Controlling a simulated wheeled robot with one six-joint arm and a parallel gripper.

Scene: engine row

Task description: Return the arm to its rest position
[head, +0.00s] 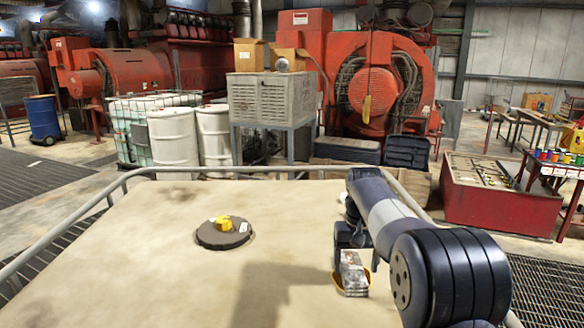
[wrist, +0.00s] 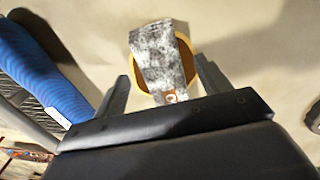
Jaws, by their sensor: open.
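My arm (head: 385,210) reaches over the right side of a beige surface, bent down at its far end. My gripper (wrist: 161,69) is open, its two fingers apart on either side of a grey speckled block (wrist: 160,55) in the wrist view. The block sits on a round yellow-orange dish (wrist: 187,60). In the head view the block (head: 352,272) stands just below my gripper, with the dish edge showing around its base. The fingertips are hidden in the head view, and I cannot tell whether they touch the block.
A dark round disc (head: 223,233) with a yellow knob lies mid-left on the beige surface (head: 150,270). A grey rail (head: 230,170) runs around the edge. Barrels (head: 172,137), a red bin (head: 498,190) and red engines stand beyond. The surface's left part is clear.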

